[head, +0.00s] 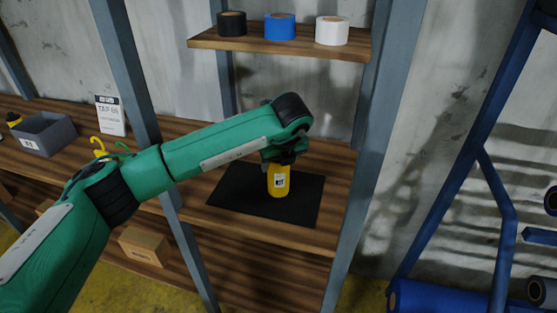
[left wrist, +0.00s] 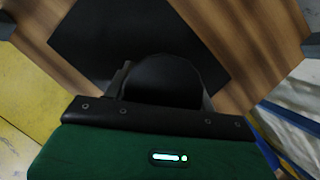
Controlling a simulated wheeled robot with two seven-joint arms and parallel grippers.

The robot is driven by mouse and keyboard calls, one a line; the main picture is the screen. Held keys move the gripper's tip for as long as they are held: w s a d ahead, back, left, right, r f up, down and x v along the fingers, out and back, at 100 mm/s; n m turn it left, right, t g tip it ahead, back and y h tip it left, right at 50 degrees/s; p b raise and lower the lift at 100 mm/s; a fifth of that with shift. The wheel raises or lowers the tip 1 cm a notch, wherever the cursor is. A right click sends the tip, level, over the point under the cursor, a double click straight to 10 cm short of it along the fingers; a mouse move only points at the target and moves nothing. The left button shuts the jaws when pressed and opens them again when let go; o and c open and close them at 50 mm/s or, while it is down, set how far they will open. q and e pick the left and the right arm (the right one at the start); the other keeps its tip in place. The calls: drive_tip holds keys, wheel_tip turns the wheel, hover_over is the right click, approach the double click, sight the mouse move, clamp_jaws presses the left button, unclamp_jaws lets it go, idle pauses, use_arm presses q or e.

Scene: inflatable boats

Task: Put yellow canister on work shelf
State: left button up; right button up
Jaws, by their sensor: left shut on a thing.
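The yellow canister (head: 279,181) is upright at the black mat (head: 232,196) on the wooden work shelf (head: 315,236). I cannot tell whether its base touches the mat. My left gripper (head: 280,160) is shut on the canister's top from above; the wrist hides much of the fingers. In the left wrist view, the canister's dark round top (left wrist: 163,80) fills the space between the fingers, and its yellow body is hidden. The black mat (left wrist: 90,40) lies beyond it. My right gripper is in neither view.
Black, blue (head: 280,27) and white tape rolls stand on a higher shelf (head: 275,45). Grey posts (head: 365,150) flank the work shelf. Left are a grey bin (head: 48,134), a sign (head: 111,115) and yellow and green hooks (head: 98,146). A cardboard box (head: 144,246) sits below.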

use_arm(q)
drive_tip(key=shift+f, duration=0.1)
drive_tip(key=o, duration=1.1)
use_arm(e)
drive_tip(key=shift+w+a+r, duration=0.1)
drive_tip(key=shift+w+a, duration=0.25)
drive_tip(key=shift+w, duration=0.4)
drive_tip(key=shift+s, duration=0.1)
